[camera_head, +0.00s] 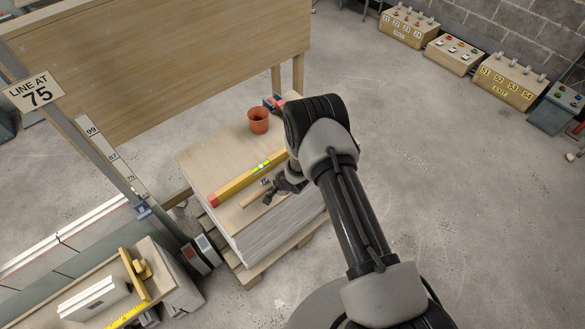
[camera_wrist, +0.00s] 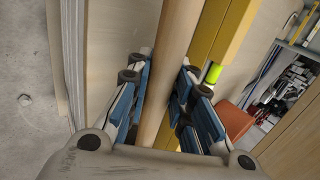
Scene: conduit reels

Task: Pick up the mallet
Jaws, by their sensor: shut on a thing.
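The mallet's wooden handle (camera_head: 252,195) shows at the front of the stacked boards in the head view, sticking out left of my gripper (camera_head: 274,192). In the wrist view the handle (camera_wrist: 172,45) runs between the blue-padded fingers of my gripper (camera_wrist: 163,95), which is shut on it. The mallet's head cannot be made out and seems hidden by my arm or gripper. I cannot tell whether the handle touches the board top.
A yellow level (camera_head: 236,184) lies just behind the handle. An orange-brown pot (camera_head: 258,122) stands farther back on the board stack (camera_head: 205,160). A tall wooden panel (camera_head: 170,50) rises behind.

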